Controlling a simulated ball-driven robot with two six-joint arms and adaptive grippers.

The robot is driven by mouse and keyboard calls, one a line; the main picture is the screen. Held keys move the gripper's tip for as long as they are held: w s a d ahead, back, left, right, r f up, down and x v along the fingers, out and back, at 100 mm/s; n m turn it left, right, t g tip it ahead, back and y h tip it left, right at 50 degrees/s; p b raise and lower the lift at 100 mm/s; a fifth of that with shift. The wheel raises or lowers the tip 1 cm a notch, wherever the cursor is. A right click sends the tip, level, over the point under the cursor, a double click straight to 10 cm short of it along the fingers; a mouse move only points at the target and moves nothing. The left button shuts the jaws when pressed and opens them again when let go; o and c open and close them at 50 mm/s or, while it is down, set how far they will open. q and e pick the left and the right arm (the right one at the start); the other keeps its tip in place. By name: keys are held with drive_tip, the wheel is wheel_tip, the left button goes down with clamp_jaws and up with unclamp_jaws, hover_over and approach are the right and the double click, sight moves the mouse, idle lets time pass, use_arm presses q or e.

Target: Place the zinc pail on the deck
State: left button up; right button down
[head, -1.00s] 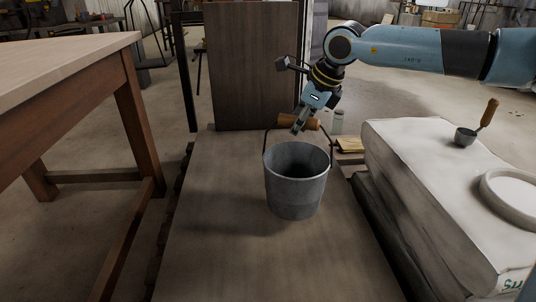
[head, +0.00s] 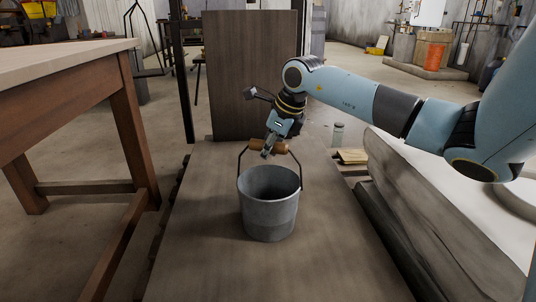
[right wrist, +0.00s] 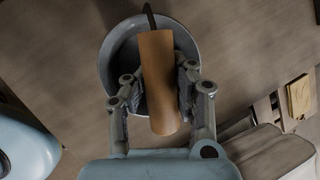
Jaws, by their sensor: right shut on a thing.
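The grey zinc pail (head: 268,214) is upright over the wooden deck (head: 195,268), roughly at its middle. Its bail stands up, with a tan wooden grip (head: 282,148) at the top. My right gripper (head: 267,151) is shut on this grip, above the pail's mouth. In the right wrist view the grip (right wrist: 159,85) lies between the two fingers, with the pail's rim (right wrist: 108,62) below it. I cannot tell whether the pail's base touches the deck or hangs just above it. My left gripper is not in view.
A brown upright board (head: 252,75) stands at the deck's far end. A wooden table (head: 70,62) is on the left. A pale sack (head: 430,200) lies along the right side, under my right arm.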

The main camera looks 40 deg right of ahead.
drive_tip(key=shift+r, duration=0.1)
drive_tip(key=c, duration=1.1)
unclamp_jaws()
